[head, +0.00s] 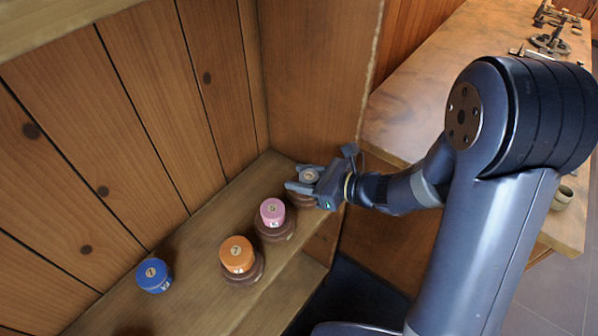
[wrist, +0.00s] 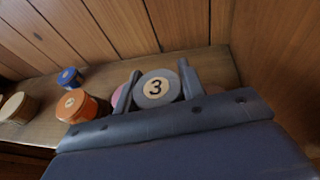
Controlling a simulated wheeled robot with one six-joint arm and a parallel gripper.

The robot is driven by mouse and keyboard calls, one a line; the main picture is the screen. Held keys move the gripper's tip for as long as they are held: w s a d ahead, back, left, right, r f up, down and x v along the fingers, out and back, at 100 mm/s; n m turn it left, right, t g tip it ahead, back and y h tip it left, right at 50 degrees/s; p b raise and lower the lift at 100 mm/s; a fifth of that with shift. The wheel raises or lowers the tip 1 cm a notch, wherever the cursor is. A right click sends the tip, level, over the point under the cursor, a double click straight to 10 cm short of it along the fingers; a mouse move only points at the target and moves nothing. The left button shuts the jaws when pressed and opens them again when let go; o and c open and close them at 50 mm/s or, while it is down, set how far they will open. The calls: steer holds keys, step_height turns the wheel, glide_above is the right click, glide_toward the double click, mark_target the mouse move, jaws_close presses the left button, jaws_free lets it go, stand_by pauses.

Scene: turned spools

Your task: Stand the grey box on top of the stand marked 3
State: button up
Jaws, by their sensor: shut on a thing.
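My gripper (head: 302,180) is at the right end of the shelf, its fingers on either side of the grey box (head: 309,175). In the wrist view the grey box (wrist: 157,88) is a round can with a black 3 on a pale disc on its lid, gripped between the two fingers (wrist: 158,90). A brown turned stand (head: 299,199) shows partly below my gripper. Its marking is hidden, and I cannot tell whether the box touches it.
A pink box (head: 272,211) and an orange box (head: 237,254) sit on brown stands left of my gripper. A blue box (head: 154,276) is further left on the shelf (head: 200,262). A pale round thing (wrist: 20,107) shows at the wrist view's left. Wooden walls close the back and right.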

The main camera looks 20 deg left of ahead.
steer(key=w, duration=0.1)
steer(key=w+a+f, duration=0.1)
steer(key=w, duration=0.1)
steer(key=w+a+f+p, duration=0.1)
steer(key=w, duration=0.1)
steer(key=shift+w+a+f, duration=0.15)
steer(key=shift+w, duration=0.05)
steer(key=shift+f, duration=1.95)
steer(key=shift+w+f+p, duration=0.2)
steer(key=shift+f+p, duration=0.15)
steer(key=shift+p, duration=0.15)
steer(key=shift+f, duration=0.15)
steer(key=shift+f+b, duration=0.1)
steer(key=shift+b, duration=0.2)
steer(key=o, duration=0.9)
steer(key=shift+o, duration=0.2)
